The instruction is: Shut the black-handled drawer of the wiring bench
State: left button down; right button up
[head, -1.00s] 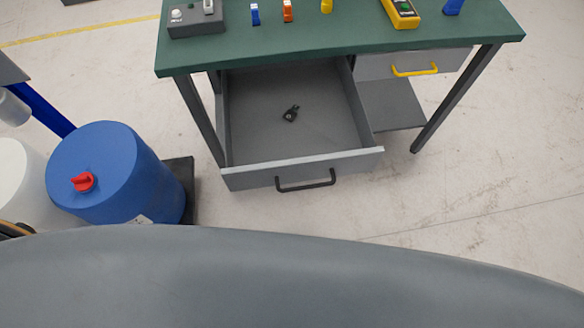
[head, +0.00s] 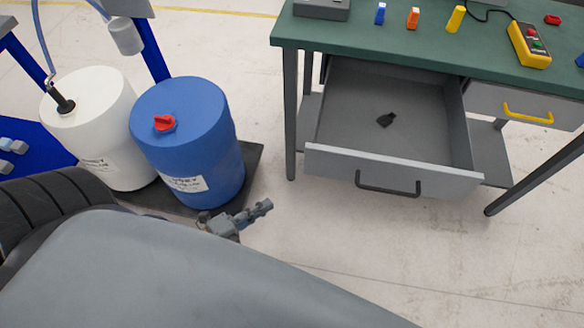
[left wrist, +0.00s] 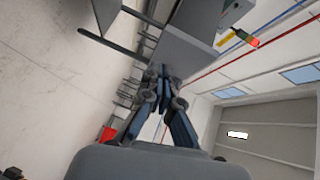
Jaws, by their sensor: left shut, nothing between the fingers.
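The wiring bench (head: 400,42) has a green top and stands at the upper right of the head view. Its black-handled drawer (head: 395,167) is pulled well out, its grey front facing me. My right gripper is not in view.
A blue drum (head: 188,135) with a red cap and a white drum (head: 92,125) stand on a dark pallet (head: 252,165) left of the bench. A second drawer with a yellow handle (head: 528,114) looks shut. Bare floor lies before the drawer.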

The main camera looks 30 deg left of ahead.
pick_arm(q)
notch_tip(320, 180, up, 4)
jog(key=s+d+m+h, duration=0.1)
jog(key=m+h, duration=0.1)
jog(key=p, duration=0.1)
send_near(317, 164)
jog(key=w+d, duration=0.1)
jog(key=d, duration=0.3)
jog(key=shift+t, duration=0.3)
jog(key=shift+w+a+f+p, duration=0.1)
jog(key=shift+w+a+p, duration=0.05)
jog(key=shift+w, duration=0.5)
jog(key=shift+w+a+f+p, duration=0.1)
jog(key=shift+w+a+p, duration=0.05)
jog(key=shift+w, duration=0.5)
jog(key=shift+w+a+f+p, duration=0.1)
jog(key=shift+w+a+p, duration=0.05)
jog(key=shift+w, duration=0.5)
jog(key=shift+w, duration=0.1)
